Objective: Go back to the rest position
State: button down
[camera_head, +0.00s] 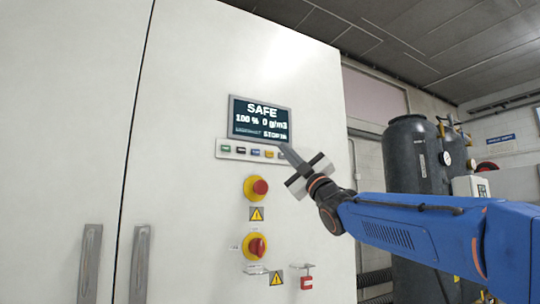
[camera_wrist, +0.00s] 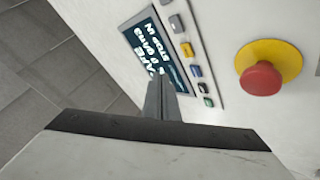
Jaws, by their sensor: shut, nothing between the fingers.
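My gripper (camera_head: 285,149) is at the end of my blue arm, which reaches in from the right in the head view. Its narrow fingers are shut with nothing between them. The fingertips appear close to the right end of the button row (camera_head: 240,149) below the display (camera_head: 258,118). The display reads SAFE, 100 %, 0 g/m3. In the wrist view the shut fingers (camera_wrist: 160,88) overlap the display (camera_wrist: 150,50), with the button row (camera_wrist: 195,65) just to their right. I cannot tell whether the tips touch the panel.
The white cabinet (camera_head: 190,100) carries a red emergency button (camera_head: 260,187) and a red rotary switch (camera_head: 256,246) below it. Two vertical handles (camera_head: 90,262) (camera_head: 139,262) are at lower left. Dark tanks (camera_head: 412,155) stand behind my arm at right.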

dwell(0.3)
jog(key=d+f+m+t+h, duration=0.2)
jog(key=d+f+m+h, duration=0.7)
jog(key=d+f+h, duration=0.3)
jog(key=s+d+f+m+g+h, duration=0.3)
jog(key=d+f, duration=0.2)
jog(key=f, duration=0.6)
jog(key=s+d+f+m+g+h, duration=0.2)
jog(key=s+d+f+m, duration=0.3)
jog(key=f, duration=0.6)
jog(key=s+d+f+m+g, duration=0.1)
jog(key=s+d+f+g, duration=0.2)
jog(key=s+f, duration=0.7)
jog(key=s+d+f+m+g+h, duration=0.1)
jog(key=s+d+f+m+g, duration=0.1)
jog(key=s+f, duration=0.8)
jog(key=s+d+f+m+g+h, duration=0.1)
jog(key=s+d+f+g, duration=0.3)
jog(key=s+f, duration=0.6)
notch_tip(320, 180, down, 5)
jog(key=shift+s+f+g, duration=0.1)
jog(key=shift+s+g, duration=0.05)
jog(key=shift+g, duration=0.85)
